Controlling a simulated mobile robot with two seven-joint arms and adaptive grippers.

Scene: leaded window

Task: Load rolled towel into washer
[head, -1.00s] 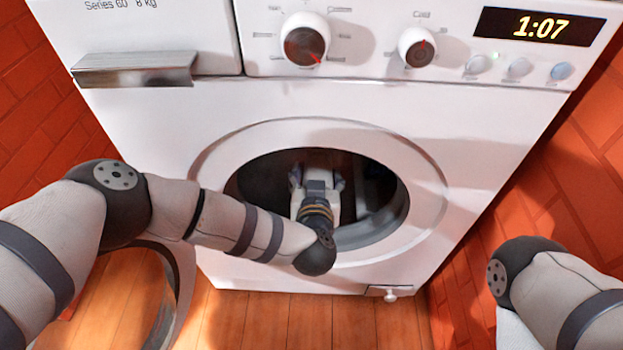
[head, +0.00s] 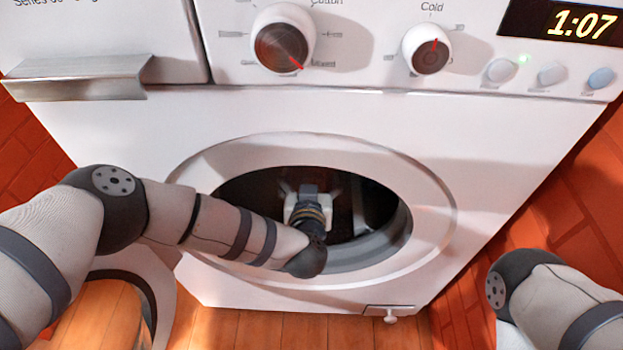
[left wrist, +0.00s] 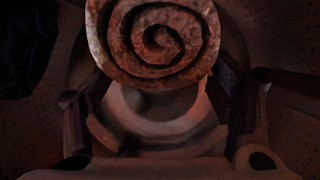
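The white washer (head: 500,140) fills the head view, with its round door opening uncovered and a dark drum inside. My left arm reaches through the opening, and my left gripper (head: 307,192) is inside the drum, its fingertips lost in the dark. In the left wrist view, the rolled towel (left wrist: 153,40) shows its brown spiral end at the top centre. The fingers of my left gripper (left wrist: 155,88) stand wide apart and appear to meet the towel's two sides, gripping it. My right gripper is out of view; only part of my right arm shows at the lower right.
The open door (head: 152,285) hangs at the lower left, beneath my left arm. The opening's pale rim (head: 425,205) surrounds the arm. A dark lump (left wrist: 30,45) lies at the left in the drum. Brick walls stand on both sides.

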